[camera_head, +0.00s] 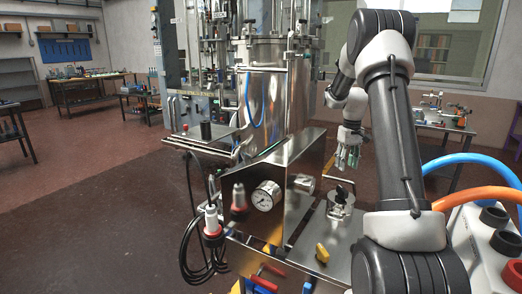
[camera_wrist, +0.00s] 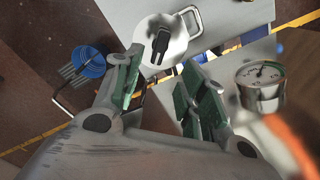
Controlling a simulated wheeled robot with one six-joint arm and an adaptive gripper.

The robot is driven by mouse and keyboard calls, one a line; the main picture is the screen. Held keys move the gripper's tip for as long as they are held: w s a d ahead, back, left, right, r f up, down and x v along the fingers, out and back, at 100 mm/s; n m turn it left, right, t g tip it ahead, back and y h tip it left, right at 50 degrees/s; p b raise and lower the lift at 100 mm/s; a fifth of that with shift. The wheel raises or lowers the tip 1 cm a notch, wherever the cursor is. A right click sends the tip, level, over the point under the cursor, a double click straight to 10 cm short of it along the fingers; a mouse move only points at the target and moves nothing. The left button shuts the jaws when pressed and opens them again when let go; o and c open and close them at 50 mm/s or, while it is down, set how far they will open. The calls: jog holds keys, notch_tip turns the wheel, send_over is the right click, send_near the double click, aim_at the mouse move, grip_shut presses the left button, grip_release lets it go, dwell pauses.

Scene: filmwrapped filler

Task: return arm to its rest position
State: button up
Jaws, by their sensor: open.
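My gripper (camera_head: 347,156) hangs from my arm to the right of the steel vessel in the head view. It is open, with its green-padded fingers apart and nothing between them in the wrist view (camera_wrist: 163,92). A round steel cap with a black handle (camera_head: 340,203) lies below it on the machine's deck. In the wrist view this cap (camera_wrist: 177,47) shows just beyond the fingertips; I cannot tell how large the gap is. My arm rises on the right of the head view and bends down toward the gripper.
Blue (camera_head: 478,160) and orange (camera_head: 475,196) hoses arch at the right. A black cable coil (camera_head: 200,262) hangs at the front. Workbenches (camera_head: 88,88) stand farther back, with open floor at left.

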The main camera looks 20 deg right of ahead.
jog(key=s+f, duration=0.1)
jog(key=s+a+f+m, duration=0.1)
jog(key=s, duration=0.1)
jog(key=shift+a+f+g, duration=0.1)
jog(key=shift+g, duration=0.3)
jog(key=s+a+r+t, duration=0.1)
jog(key=s+a+r, duration=0.5)
jog(key=s, duration=0.3)
jog(key=s+a+r+n+t, duration=0.1)
jog(key=s+a+r+t, duration=0.1)
jog(key=s+a+r, duration=0.3)
jog(key=s+a+r+t, duration=0.2)
jog(key=s+a+r, duration=0.4)
jog(key=s+a, duration=0.5)
jog(key=s, duration=0.4)
jog(key=shift+s+r, duration=0.2)
jog(key=shift+r, duration=0.1)
